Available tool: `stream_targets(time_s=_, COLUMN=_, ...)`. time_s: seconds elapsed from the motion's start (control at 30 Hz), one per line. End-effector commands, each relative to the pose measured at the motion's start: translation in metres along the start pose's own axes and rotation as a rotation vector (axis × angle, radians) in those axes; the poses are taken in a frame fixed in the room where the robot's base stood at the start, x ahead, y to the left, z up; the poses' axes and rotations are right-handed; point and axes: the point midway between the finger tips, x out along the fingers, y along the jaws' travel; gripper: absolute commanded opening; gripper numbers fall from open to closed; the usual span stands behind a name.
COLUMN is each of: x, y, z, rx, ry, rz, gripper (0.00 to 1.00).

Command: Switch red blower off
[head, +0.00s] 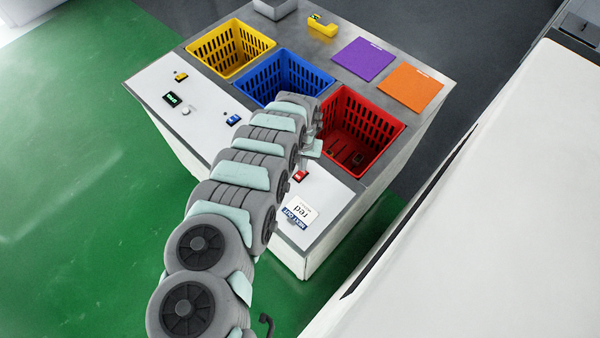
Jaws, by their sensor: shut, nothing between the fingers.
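A red switch (301,176) sits on the white front panel of the station, in front of the red basket (360,131). Its rocker position is too small to tell. My arm reaches up over the panel from the bottom, and my gripper (306,166) is shut and empty, just above and behind the red switch in the picture. I cannot tell whether it touches the switch. No part named as a blower is clearly visible.
A blue switch (233,119), a yellow switch (181,77), a green display (171,98) and a white knob (185,111) are on the panel. Yellow (230,48) and blue (283,75) baskets stand behind.

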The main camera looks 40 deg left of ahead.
Motion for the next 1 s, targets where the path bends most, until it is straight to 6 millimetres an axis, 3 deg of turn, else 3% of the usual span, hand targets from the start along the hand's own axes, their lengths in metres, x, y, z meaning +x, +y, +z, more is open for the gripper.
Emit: stream_targets(time_s=1.0, x=0.016, y=0.001, z=0.0, rx=0.001, ry=-0.001, rz=0.0, gripper=0.0)
